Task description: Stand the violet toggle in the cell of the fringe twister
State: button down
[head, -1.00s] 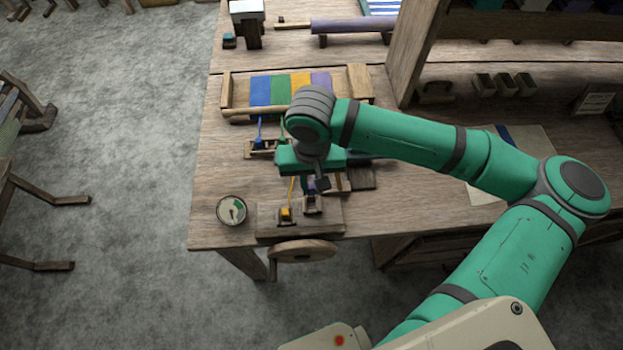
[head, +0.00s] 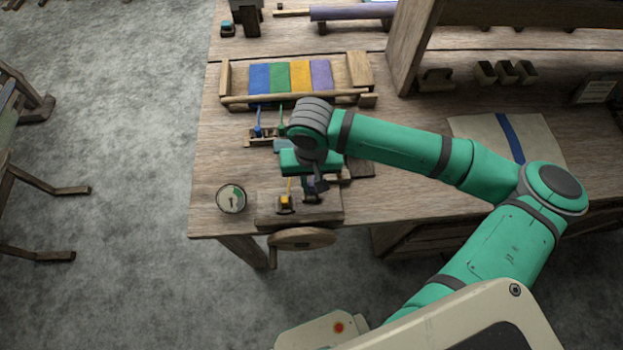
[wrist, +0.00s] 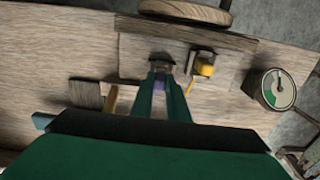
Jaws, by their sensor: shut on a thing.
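The fringe twister (head: 268,212) is a wooden block at the bench's near edge, with a round wooden wheel (head: 302,238) on its front. A yellow toggle (head: 286,203) stands in its left cell in the head view. My gripper (head: 313,190) is over the right cell, shut on the violet toggle (head: 311,182), which is mostly hidden by the fingers. In the wrist view the violet toggle (wrist: 159,83) shows between the fingers, right by the cell (wrist: 163,67). I cannot tell whether its foot is inside the cell.
A round dial (head: 231,199) stands left of the twister. Behind are a holder (head: 262,137) with blue and green toggles and a frame (head: 364,70) with coloured strips. A shelf upright (head: 412,55) rises at right. Bench left of the holder is clear.

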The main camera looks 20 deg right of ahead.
jog(key=shift+f, duration=0.25)
jog(key=c, duration=1.6)
grip_release()
jog(key=shift+c, duration=0.2)
jog(key=shift+w+r, duration=0.1)
notch_tip(320, 180, up, 11)
jog(key=shift+f, duration=0.2)
